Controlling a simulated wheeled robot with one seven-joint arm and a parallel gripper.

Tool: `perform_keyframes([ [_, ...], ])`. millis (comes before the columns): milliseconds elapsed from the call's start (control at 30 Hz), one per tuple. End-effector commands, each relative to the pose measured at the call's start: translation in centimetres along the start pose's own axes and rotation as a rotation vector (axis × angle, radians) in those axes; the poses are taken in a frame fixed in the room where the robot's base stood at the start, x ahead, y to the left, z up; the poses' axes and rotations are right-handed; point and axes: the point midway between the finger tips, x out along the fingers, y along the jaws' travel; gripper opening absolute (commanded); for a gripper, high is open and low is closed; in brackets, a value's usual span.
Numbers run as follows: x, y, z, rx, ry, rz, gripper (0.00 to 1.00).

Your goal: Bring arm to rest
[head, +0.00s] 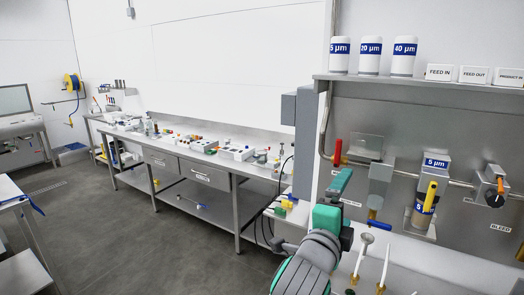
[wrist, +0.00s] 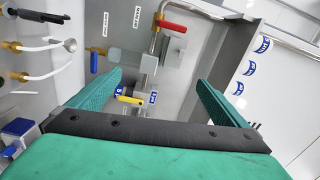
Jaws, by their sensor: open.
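My gripper (head: 341,184) is raised in front of the steel valve panel (head: 455,130) at the right of the head view. Its teal fingers also show in the wrist view, where the gripper (wrist: 160,77) has its fingers wide apart with nothing held between them. Behind the gap are a red valve handle (wrist: 173,26), a yellow handle (wrist: 130,100) and pipework, apart from the fingers. My arm is bent at the bottom of the head view, and its lower part is out of frame.
White canisters (head: 370,58) stand on the shelf above. A long bench (head: 215,162) with small items is left; open floor (head: 130,230) lies before it.

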Motion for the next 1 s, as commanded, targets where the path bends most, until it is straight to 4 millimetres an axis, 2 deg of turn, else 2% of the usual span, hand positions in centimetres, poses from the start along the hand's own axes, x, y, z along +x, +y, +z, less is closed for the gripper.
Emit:
perform_keyframes([
  [367, -0.7, 4.7, 1.1, -0.248, -0.009, -0.046, 0.98],
  [667, -3.1, 12.0, 2.8, -0.578, -0.059, -0.11, 0.98],
  [1000, -8.2, 21.2, 4.2, -0.901, -0.161, -0.178, 0.98],
])
